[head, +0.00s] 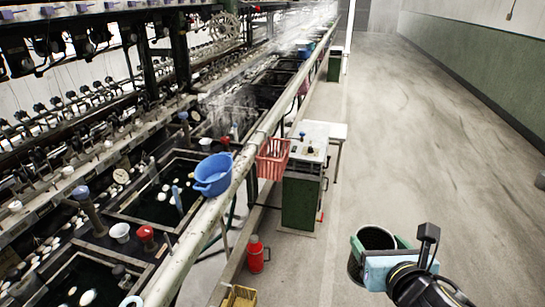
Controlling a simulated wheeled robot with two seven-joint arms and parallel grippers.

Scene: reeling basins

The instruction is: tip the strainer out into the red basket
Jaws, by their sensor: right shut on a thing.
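A round, deep green vessel with a dark inside, which I take to be the strainer (374,239), is at the lower right of the head view. My right gripper (402,255) is shut on it at its near right side. A pale blue block and black gripper parts cover that side. I cannot make out what the strainer holds. The red basket (272,161) is at the long rail, left of the strainer and farther away. It is slatted and open at the top; its contents are not clear. My left gripper is not in view.
A blue basin (213,175) sits at the rail (205,221), left of the red basket. A green cabinet (300,203) with a pale top stands right of the basket. A red flask (256,254) stands on the floor. Open floor (430,140) lies to the right.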

